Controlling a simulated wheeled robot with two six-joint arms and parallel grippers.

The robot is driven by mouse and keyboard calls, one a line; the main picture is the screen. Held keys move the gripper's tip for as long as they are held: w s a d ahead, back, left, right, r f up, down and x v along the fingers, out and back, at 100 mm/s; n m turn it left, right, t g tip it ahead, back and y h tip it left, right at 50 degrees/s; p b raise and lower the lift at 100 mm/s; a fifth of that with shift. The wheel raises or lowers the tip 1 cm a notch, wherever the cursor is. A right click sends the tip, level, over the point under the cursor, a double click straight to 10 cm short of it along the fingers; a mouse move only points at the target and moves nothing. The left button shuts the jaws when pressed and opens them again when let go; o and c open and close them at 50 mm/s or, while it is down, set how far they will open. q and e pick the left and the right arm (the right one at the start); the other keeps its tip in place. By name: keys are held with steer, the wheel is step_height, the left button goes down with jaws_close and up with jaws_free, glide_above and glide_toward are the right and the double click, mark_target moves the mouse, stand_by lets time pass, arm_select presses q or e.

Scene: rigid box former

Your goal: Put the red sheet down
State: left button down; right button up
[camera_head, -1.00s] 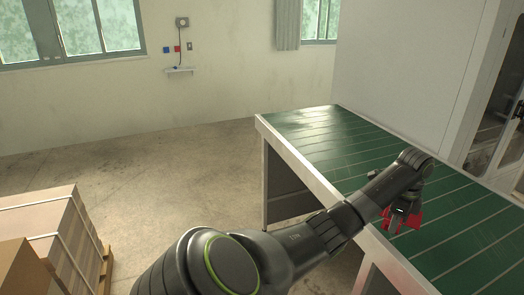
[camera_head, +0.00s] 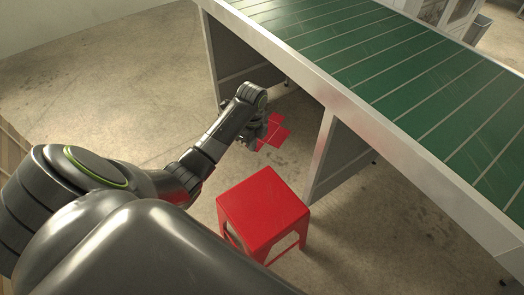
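The red sheet (camera_head: 278,131) is a small flat piece with thin pale lines across it. It shows just right of my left gripper (camera_head: 262,131), beside the green-topped table and beyond the red stool. My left gripper seems shut on the near edge of the sheet; its dark fingers are small and partly hidden by the wrist. The sheet appears held out over the floor, not resting on anything I can make out. My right gripper is not in view.
A red stool (camera_head: 262,204) with a flat square top stands on the floor, nearer than the sheet. The long table with a green slatted top (camera_head: 375,58) and pale rim runs along the right. Open concrete floor (camera_head: 110,88) lies to the left.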

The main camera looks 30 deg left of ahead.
arm_select(q)
steer(key=s+d+f+m+b, duration=0.25)
steer(key=s+f, duration=0.35)
steer(key=f, duration=0.3)
steer(key=s+d+f+m+b, duration=0.1)
steer(key=s+f+m+b, duration=0.1)
steer(key=s+f+b, duration=0.5)
steer(key=p, duration=0.2)
glide_above(243, 218)
step_height(243, 218, down, 7)
steer(key=shift+d+f, duration=0.15)
step_height(243, 218, down, 4)
steer(key=shift+r+b, duration=0.1)
steer(key=shift+b, duration=0.7)
steer(key=shift+f, duration=0.3)
steer(key=shift+f, duration=0.1)
steer(key=c, duration=2.1)
jaws_free()
steer(key=o, duration=0.4)
